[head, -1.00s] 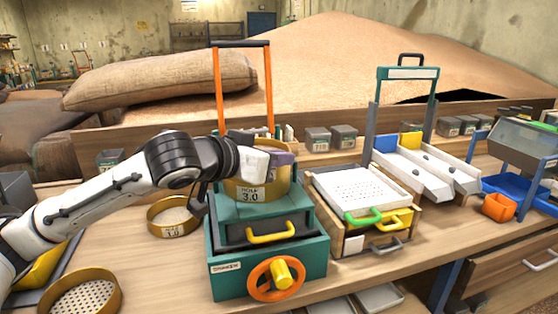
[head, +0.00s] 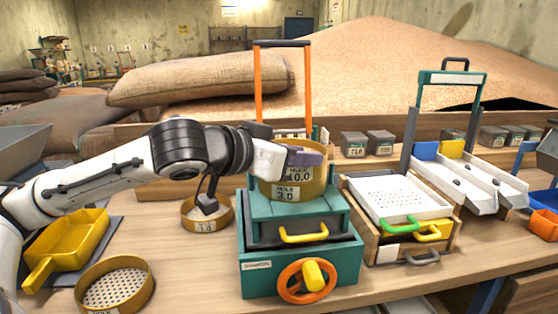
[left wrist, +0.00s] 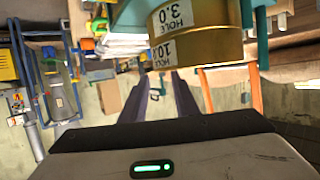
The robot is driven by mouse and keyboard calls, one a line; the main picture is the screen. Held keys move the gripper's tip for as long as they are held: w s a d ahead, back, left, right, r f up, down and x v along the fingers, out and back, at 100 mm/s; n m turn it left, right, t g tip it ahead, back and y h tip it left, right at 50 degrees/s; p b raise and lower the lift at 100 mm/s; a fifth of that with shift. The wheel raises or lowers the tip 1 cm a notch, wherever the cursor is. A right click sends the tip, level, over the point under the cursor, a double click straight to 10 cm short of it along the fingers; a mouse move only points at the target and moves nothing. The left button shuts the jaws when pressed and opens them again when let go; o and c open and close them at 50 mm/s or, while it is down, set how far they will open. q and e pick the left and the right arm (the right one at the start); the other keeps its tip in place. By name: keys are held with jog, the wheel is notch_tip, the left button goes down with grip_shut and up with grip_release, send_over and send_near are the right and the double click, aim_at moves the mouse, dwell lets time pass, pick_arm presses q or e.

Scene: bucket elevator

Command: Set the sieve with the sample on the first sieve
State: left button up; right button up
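A brass sieve labelled 10.0 (head: 299,175) sits on a brass sieve labelled 3.0 (head: 285,192), on top of the teal shaker (head: 256,280). They look level and touching. Both labels also show, upside down, in the left wrist view, on the 10.0 sieve (left wrist: 162,52) and the 3.0 sieve (left wrist: 173,14). My left gripper (head: 304,158) is at the upper rim of the stack, overlapping it in the head view. In the left wrist view its two fingers (left wrist: 163,82) stand apart with a gap between. The sample inside the sieve is hidden. My right gripper is out of view.
Another brass sieve (head: 220,220) stands left of the shaker, and a perforated one (head: 148,290) is at the front left beside a yellow scoop (head: 68,240). An orange handle frame (head: 308,85) rises behind the stack. A white perforated tray (head: 385,205) stands to the right.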

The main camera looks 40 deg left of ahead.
pick_arm(q)
jog(key=b+v, duration=0.7)
jog(key=shift+s+d, duration=0.1)
dwell(1.2)
